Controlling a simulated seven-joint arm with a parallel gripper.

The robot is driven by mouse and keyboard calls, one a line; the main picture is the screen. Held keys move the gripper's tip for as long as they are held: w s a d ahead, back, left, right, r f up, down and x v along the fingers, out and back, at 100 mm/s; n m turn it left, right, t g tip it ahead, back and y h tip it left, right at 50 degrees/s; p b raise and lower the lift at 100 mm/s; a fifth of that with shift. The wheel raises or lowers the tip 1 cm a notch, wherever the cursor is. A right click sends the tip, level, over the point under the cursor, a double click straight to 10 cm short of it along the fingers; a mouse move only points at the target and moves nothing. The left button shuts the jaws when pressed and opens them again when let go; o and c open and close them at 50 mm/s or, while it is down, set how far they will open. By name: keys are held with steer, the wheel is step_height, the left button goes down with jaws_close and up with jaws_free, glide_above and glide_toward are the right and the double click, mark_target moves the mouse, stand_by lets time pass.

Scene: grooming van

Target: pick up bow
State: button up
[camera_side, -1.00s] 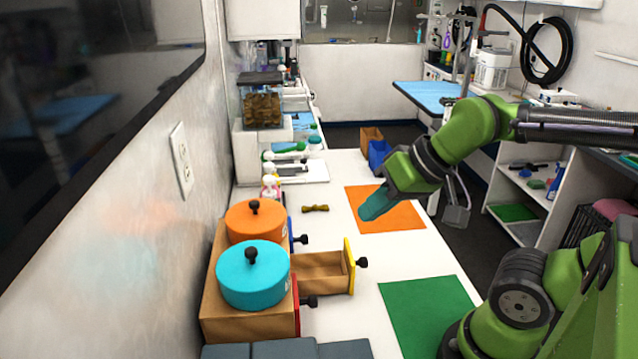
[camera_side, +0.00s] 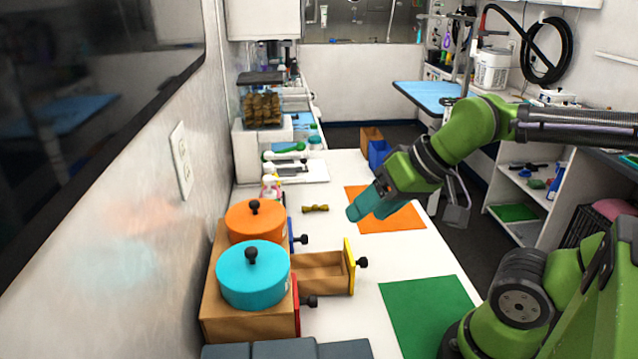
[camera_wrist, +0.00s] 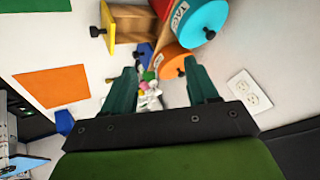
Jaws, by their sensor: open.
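A small olive-brown bow (camera_side: 316,208) lies on the white counter in the side view, left of the orange mat and behind the open drawer. My gripper (camera_side: 366,214) is above the orange mat, to the right of the bow and apart from it. Its two teal fingers are spread, with nothing between them. The wrist view also shows the open gripper (camera_wrist: 160,68), pointing toward the counter and the canisters.
A drawer box with an open drawer (camera_side: 322,272) carries an orange canister (camera_side: 255,223) and a turquoise canister (camera_side: 253,276). A jar of similar bows (camera_side: 262,108) stands at the back left. An orange mat (camera_side: 400,222) and a green mat (camera_side: 428,312) lie flat on the counter.

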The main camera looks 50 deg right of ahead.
steer(key=shift+d, duration=0.1)
steer(key=w+d+f+n+g, duration=0.1)
steer(key=w+d+f, duration=0.2)
steer(key=w+d, duration=0.5)
steer(key=w+d+f+n+g, duration=0.15)
steer(key=w+d+f, duration=0.35)
steer(key=d, duration=0.5)
steer(key=w+d+f+n+g, duration=0.1)
steer(key=w+d+f+n, duration=0.1)
steer(key=w+d, duration=0.65)
steer(key=n, duration=0.5)
glide_above(325, 206)
steer(key=s+d, duration=0.1)
steer(key=s, duration=0.2)
steer(key=shift+m, duration=0.25)
step_height(325, 206, down, 9)
steer(key=shift+r, duration=0.2)
steer(key=shift+t, duration=0.25)
steer(key=shift+d+x, duration=0.15)
steer(key=shift+x, duration=1.35)
steer(key=shift+d+x, duration=0.1)
steer(key=shift+x, duration=1.35)
steer(key=shift+c, duration=0.2)
